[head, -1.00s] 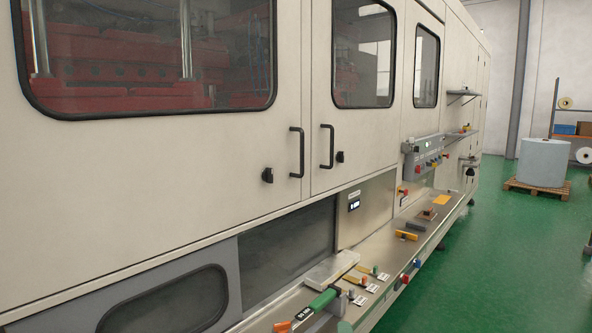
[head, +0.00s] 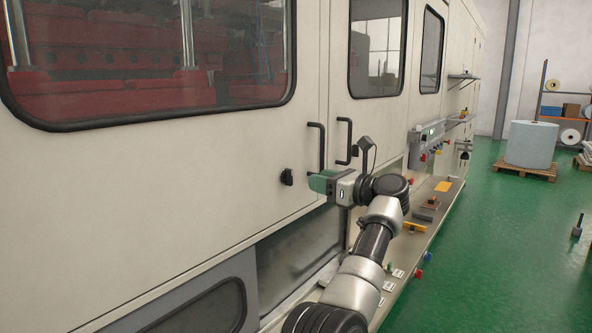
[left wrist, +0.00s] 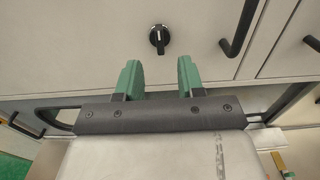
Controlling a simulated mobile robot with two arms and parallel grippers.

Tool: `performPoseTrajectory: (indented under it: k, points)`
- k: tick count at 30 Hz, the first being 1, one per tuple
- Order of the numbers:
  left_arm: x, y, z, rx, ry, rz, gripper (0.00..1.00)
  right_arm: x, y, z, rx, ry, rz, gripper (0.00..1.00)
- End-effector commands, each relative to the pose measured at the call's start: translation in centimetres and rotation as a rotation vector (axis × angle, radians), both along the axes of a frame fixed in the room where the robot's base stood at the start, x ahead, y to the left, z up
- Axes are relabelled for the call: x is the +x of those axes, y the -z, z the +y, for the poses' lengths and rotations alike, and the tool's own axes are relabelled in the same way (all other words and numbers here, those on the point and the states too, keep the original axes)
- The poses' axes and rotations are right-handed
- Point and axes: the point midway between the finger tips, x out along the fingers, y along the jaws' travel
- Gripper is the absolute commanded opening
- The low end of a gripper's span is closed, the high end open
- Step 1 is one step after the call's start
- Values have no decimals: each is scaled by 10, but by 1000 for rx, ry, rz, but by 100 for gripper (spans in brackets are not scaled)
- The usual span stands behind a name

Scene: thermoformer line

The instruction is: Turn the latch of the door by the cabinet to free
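A black rotary latch (head: 287,177) sits on the large left door (head: 180,160), left of that door's black bar handle (head: 316,147). It also shows in the left wrist view (left wrist: 159,40), with its grip roughly upright. A second black latch (head: 355,151) is on the right-hand door, partly hidden by my arm. My left gripper (head: 318,182) is just right of the first latch, apart from it. In the left wrist view its green fingers (left wrist: 159,75) are spread and empty, with the latch ahead between their lines. My right gripper is not in view.
The bar handle (left wrist: 240,28) stands right of the fingers in the wrist view. A metal ledge (head: 388,270) with small tools runs below the doors. A control box (head: 428,137) juts out farther along. The green floor (head: 480,250) at right is mostly clear.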

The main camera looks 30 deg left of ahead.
Motion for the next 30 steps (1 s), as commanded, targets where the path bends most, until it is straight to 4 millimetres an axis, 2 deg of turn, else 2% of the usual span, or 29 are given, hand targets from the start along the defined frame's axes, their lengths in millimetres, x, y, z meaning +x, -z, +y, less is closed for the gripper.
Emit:
performPoseTrajectory:
  k: [1, 5, 12, 16, 24, 30]
  points:
    - [0, -5, 13, 3, -5, 2, 38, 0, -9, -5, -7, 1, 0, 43]
    - [2, -5, 38, 4, -4, 4, 38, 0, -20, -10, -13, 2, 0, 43]
    - [5, -3, 70, 4, -2, 4, 38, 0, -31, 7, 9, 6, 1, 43]
    - [6, -1, 76, 4, 0, 3, 38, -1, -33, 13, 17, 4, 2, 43]
    - [6, 0, 77, 4, 0, 3, 38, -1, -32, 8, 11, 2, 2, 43]
    - [6, 0, 77, 4, 0, 3, 8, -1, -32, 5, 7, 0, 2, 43]
